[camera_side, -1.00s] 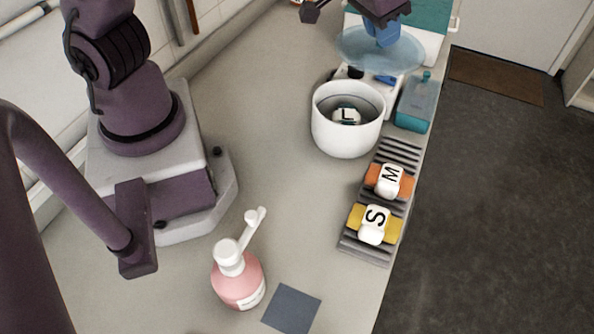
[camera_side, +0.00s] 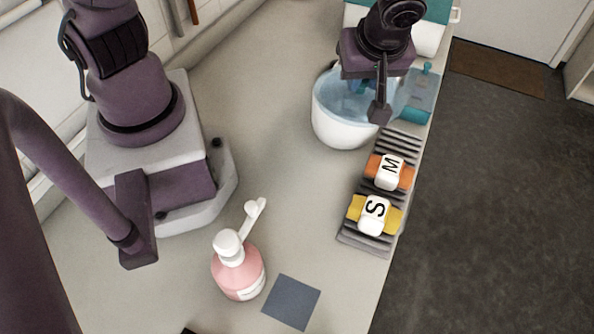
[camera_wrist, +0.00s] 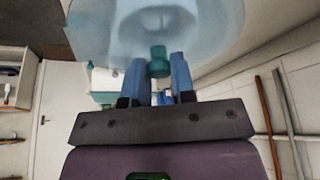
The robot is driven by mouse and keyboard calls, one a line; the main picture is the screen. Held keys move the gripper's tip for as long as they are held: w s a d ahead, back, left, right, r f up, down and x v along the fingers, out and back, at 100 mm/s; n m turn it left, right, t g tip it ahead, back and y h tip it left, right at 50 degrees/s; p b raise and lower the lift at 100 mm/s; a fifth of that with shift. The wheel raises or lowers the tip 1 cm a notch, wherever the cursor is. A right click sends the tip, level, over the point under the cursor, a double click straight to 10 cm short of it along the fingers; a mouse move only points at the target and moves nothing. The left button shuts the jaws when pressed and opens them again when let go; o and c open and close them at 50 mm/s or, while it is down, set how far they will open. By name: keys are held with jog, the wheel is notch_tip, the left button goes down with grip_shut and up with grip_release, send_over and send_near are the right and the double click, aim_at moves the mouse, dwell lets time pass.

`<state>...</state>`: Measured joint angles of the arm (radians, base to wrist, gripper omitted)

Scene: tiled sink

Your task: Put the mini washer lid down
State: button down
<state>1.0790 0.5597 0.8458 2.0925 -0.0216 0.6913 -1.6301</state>
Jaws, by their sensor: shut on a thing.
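The mini washer (camera_side: 340,132) is a white round tub at the back of the counter. Its clear blue lid (camera_side: 345,88) is over the tub's opening and reaches past the right rim. I cannot tell whether the lid touches the rim all round. My gripper (camera_wrist: 158,72) is shut on the lid's teal knob, which sits between the blue fingertips in the wrist view. The lid (camera_wrist: 215,30) fills the top of that view. In the side view my gripper hides the knob, the fingertips and part of the lid. The "L" block is not clearly visible now.
In front, a grey ribbed rack (camera_side: 362,245) holds an orange "M" bundle (camera_side: 390,172) and a yellow "S" bundle (camera_side: 375,215). A pink pump bottle (camera_side: 238,275) and dark square (camera_side: 292,302) are nearer.

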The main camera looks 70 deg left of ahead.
aim_at(342, 115)
jog(key=s+d+f+n+g, duration=0.1)
jog(key=n, duration=0.3)
jog(key=s+d+f+n+g+h, duration=0.1)
jog(key=s+n+g, duration=0.1)
jog(key=n, duration=0.3)
jog(key=s+d+f+n+g, duration=0.1)
jog(key=s+f+n, duration=0.1)
jog(key=n, duration=0.2)
jog(key=shift+s+d+g+h, duration=0.2)
jog(key=shift+d+g+h, duration=0.1)
jog(key=shift+g, duration=0.1)
jog(key=s+a+f+n+h, duration=0.1)
jog(key=s+f+n, duration=0.1)
jog(key=s+a+f+n+h, duration=0.1)
jog(key=f+n, duration=0.1)
jog(key=n, duration=0.1)
jog(key=s+a+f+n, duration=0.1)
jog(key=s+f+n, duration=0.1)
jog(key=f, duration=0.1)
jog(key=shift+s+n+g+h, duration=0.3)
jog(key=shift+g+h, duration=0.1)
jog(key=shift+f, duration=2.2)
jog(key=shift+f, duration=0.1)
jog(key=c, duration=1)
grip_release()
jog(key=shift+o, duration=0.2)
